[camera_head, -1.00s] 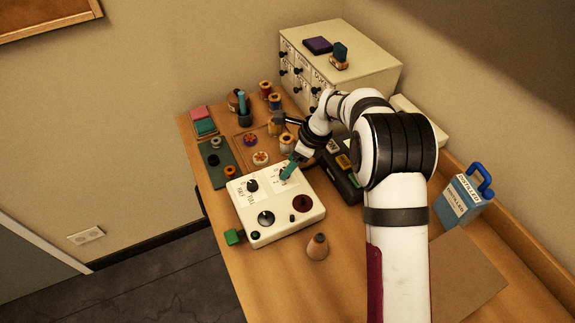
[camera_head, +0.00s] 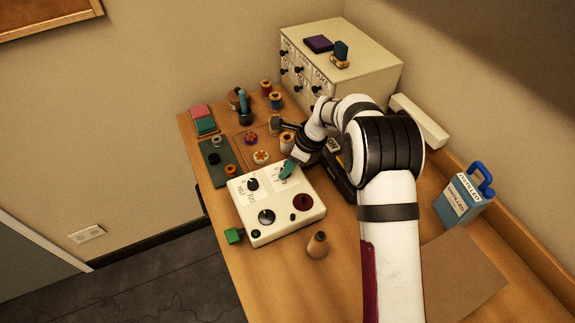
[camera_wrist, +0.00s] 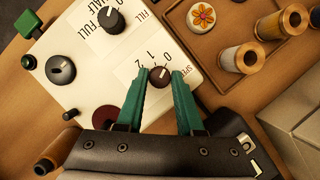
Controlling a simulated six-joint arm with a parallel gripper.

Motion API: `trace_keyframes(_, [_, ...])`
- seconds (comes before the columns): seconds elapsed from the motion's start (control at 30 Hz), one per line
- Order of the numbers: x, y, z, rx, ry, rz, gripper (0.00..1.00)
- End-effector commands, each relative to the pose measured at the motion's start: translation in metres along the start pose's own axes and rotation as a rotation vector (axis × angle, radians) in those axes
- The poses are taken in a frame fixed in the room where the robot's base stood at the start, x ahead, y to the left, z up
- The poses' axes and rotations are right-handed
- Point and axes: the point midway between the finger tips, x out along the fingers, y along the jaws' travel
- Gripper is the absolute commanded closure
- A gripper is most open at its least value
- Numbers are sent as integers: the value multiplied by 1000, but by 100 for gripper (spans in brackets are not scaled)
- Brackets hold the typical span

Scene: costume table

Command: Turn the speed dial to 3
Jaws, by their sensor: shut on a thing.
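The white control panel (camera_head: 280,222) lies on the table with several dark knobs. The speed dial (camera_wrist: 160,76) is a small dark brown knob with a white pointer line, beside the printed word SPEED. The numbers 0, 1 and 2 show around it; I cannot make out a 3. The pointer slants up and right, near the 2 or a little past it. My gripper (camera_wrist: 160,80) has its teal fingers on either side of the dial, shut on it. In the head view my gripper (camera_head: 287,169) is at the panel's upper right, where the fingers hide the dial.
The larger FULL/HALF knob (camera_wrist: 111,19) and a round dark knob (camera_wrist: 61,69) are on the same panel. Thread spools (camera_wrist: 240,57) stand close by on the right. The distilled-water jug (camera_head: 462,198) is far right.

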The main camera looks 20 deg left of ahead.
Motion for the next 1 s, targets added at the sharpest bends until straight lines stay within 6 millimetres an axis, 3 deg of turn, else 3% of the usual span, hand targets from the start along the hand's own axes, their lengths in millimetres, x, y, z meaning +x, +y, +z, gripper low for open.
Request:
trace_keyframes(0.37, [0, -1, 0, -80, -1, 33, 100])
trace_keyframes(1.0, [1, -4, 2, -596, -2, 247, 100])
